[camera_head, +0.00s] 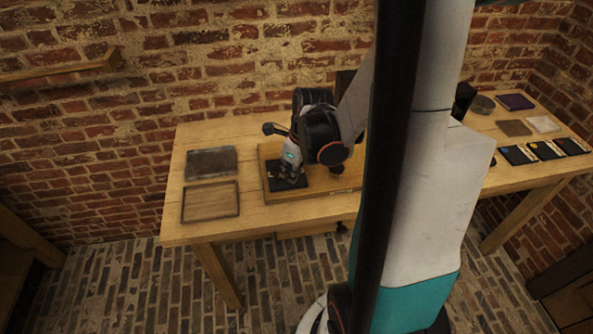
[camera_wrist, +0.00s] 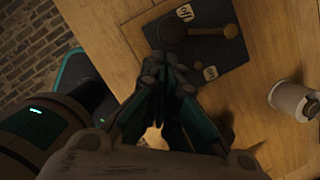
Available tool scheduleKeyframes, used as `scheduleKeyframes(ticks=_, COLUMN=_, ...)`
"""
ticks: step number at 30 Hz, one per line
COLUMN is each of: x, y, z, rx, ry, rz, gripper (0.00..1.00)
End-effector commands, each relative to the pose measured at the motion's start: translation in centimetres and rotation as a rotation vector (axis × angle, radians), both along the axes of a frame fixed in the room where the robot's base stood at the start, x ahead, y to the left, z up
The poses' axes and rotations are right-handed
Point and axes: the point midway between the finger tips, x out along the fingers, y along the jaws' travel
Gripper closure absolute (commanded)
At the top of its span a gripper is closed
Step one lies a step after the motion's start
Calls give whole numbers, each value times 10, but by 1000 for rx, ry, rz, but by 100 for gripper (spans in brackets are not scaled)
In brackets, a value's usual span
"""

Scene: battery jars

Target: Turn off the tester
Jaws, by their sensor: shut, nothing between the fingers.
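The tester shows in the wrist view as a black plate (camera_wrist: 215,50) on a wooden board, with a small "off" label (camera_wrist: 184,12) and an "on" label (camera_wrist: 210,73). Contact cannot be told. In the head view my gripper (camera_head: 291,172) is down at the black plate (camera_head: 273,169), hiding the lever.
A pale cylinder (camera_wrist: 290,98) stands right of the plate in the wrist view. On the table lie a grey slab (camera_head: 211,162) and a wooden tray (camera_head: 184,206) to the left. Cards (camera_head: 546,150), a purple item (camera_head: 515,101) and a round tin (camera_head: 483,104) lie right.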

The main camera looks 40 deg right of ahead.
Motion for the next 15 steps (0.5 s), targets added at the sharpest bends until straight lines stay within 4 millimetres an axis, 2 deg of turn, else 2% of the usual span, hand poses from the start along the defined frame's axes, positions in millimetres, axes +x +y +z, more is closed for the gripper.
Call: scheduleKeyframes(ticks=15, x=4, y=7, z=0, rx=1, ry=0, rz=1, gripper=100)
